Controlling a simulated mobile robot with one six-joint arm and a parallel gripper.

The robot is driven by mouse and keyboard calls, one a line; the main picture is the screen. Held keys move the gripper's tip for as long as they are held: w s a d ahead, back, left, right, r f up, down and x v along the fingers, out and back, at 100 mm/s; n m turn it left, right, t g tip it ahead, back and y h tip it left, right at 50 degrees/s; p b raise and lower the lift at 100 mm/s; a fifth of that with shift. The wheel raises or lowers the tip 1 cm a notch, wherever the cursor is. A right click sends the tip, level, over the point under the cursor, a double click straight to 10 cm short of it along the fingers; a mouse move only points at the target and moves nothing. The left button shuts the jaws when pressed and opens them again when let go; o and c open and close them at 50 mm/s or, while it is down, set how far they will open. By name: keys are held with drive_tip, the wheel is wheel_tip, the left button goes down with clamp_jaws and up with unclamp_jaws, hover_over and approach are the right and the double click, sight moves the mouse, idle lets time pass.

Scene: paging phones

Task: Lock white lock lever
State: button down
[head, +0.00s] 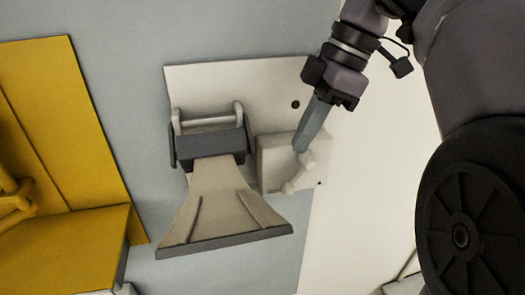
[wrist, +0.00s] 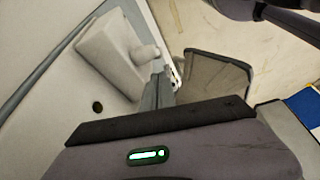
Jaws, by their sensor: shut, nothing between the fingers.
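The white lock lever (head: 299,174) is a short handle slanting across the front of a white lock box (head: 270,160) on a white wall plate. In the wrist view the lever (wrist: 146,54) sticks out from the box (wrist: 108,58). My gripper (head: 301,148) comes down from the upper right, shut and empty. Its fingertips are at the upper end of the lever; I cannot tell whether they touch. In the wrist view the narrow shut fingers (wrist: 158,82) point at the lever and hide a little of the area beside it.
Left of the lock box, a beige horn-shaped piece (head: 220,200) with a dark rim hangs from a dark hinged block (head: 210,146). A bar handle (head: 208,120) sits above it. A yellow box (head: 70,150) stands farther left. Bare plate lies above the lock box.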

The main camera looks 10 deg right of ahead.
sight(277, 179)
drive_tip(key=b+x, duration=0.1)
drive_tip(key=x, duration=0.2)
drive_tip(key=b+x, duration=0.1)
drive_tip(key=x, duration=0.2)
drive_tip(key=b+x, duration=0.1)
drive_tip(key=x, duration=0.3)
drive_tip(key=shift+w+a, duration=0.2)
drive_tip(key=shift+a, duration=0.1)
drive_tip(key=shift+s+d+r, duration=0.1)
drive_tip(key=shift+s+d, duration=0.1)
drive_tip(key=shift+w+a, duration=0.1)
